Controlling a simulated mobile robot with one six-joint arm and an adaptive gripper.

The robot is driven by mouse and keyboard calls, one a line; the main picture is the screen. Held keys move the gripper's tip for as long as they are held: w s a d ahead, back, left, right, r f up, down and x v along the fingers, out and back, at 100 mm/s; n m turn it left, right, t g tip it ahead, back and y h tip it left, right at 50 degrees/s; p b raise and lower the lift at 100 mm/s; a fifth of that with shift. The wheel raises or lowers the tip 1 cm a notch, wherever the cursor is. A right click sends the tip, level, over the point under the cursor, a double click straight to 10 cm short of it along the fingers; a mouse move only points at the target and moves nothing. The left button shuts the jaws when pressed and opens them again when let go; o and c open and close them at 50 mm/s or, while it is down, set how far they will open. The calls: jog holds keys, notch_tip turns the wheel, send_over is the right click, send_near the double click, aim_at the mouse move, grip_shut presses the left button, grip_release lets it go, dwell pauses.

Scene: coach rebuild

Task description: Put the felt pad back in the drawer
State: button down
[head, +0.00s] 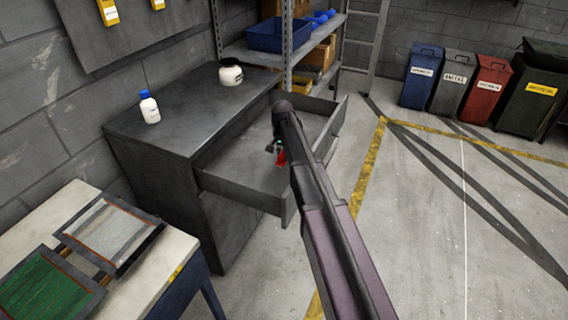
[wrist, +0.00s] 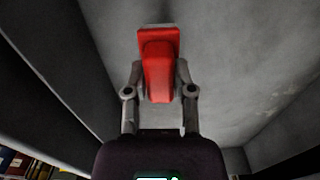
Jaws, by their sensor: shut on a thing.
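The drawer (head: 240,192) of the grey cabinet is pulled open, and its visible floor looks bare. My gripper (wrist: 159,78) is shut on a red block-like piece with a flat, wider end, which I take to be the felt pad (wrist: 158,62). In the head view the red pad (head: 281,159) shows beside my arm, within the drawer's outline. The wrist view shows the drawer's grey floor (wrist: 225,60) beyond the pad and walls on both sides. I cannot tell whether the pad touches the floor. My arm hides part of the drawer.
A white bottle with a blue cap (head: 149,107) and a white jar with a dark lid (head: 230,73) stand on the cabinet top (head: 185,105). A shelf rack (head: 288,50) stands behind the drawer. A workbench (head: 165,262) is at front left. Floor at right is clear.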

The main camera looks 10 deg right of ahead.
aim_at(283, 162)
jog(key=shift+f+b, duration=1.9)
jog(key=shift+b, duration=0.05)
jog(key=shift+f, duration=0.15)
jog(key=shift+c, duration=2.3)
grip_release()
notch_tip(283, 162, up, 12)
jog(key=p, duration=1.2)
jog(key=shift+r, duration=0.2)
